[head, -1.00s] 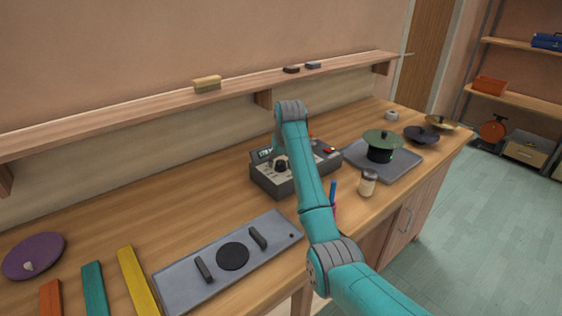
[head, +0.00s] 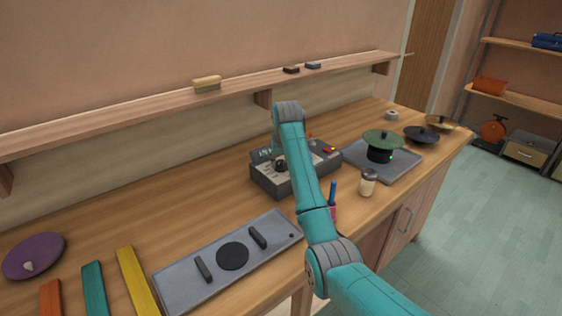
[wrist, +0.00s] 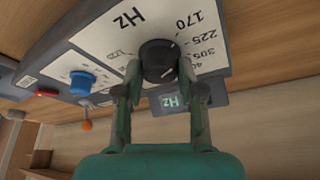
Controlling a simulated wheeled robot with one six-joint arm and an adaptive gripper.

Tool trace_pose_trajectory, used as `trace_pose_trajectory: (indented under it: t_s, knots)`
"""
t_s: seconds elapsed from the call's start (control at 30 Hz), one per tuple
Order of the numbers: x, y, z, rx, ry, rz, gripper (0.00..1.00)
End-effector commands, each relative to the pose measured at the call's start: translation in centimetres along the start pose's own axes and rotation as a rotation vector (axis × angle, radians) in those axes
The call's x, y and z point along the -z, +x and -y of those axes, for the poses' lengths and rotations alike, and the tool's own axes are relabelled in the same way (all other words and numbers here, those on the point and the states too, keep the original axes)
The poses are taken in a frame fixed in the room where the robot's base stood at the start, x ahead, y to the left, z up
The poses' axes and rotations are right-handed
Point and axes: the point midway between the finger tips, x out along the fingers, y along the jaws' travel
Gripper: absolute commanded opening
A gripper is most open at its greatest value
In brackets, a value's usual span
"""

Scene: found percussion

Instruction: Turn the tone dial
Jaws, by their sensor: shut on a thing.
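The tone dial (wrist: 158,58) is a round black knob on the pale, Hz-marked panel of a grey console (head: 300,176). In the wrist view a white line shows on the knob, and printed numbers such as 170 and 225 run around its right side. My gripper (wrist: 159,70) is shut on the dial, with one finger on each side of it. A small display (wrist: 171,101) shows Hz; the rest of its reading is hidden by a finger. In the head view my arm covers part of the console.
A blue knob (wrist: 83,82), an orange-tipped lever (wrist: 87,126) and a red button (wrist: 46,93) sit on the same console. A jar (head: 368,183) and a pen cup stand near the front edge. A grey tray (head: 410,168) holds a black device under a green disc (head: 383,138).

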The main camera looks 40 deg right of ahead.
Motion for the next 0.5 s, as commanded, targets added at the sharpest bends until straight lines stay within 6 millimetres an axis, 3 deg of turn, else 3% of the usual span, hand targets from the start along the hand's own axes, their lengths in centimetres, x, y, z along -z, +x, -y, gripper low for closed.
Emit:
trace_pose_trajectory:
  t_s: [0.5]
  knots:
    - [0.01,0.07,0.23,-0.127,0.306,0.001,0.03]
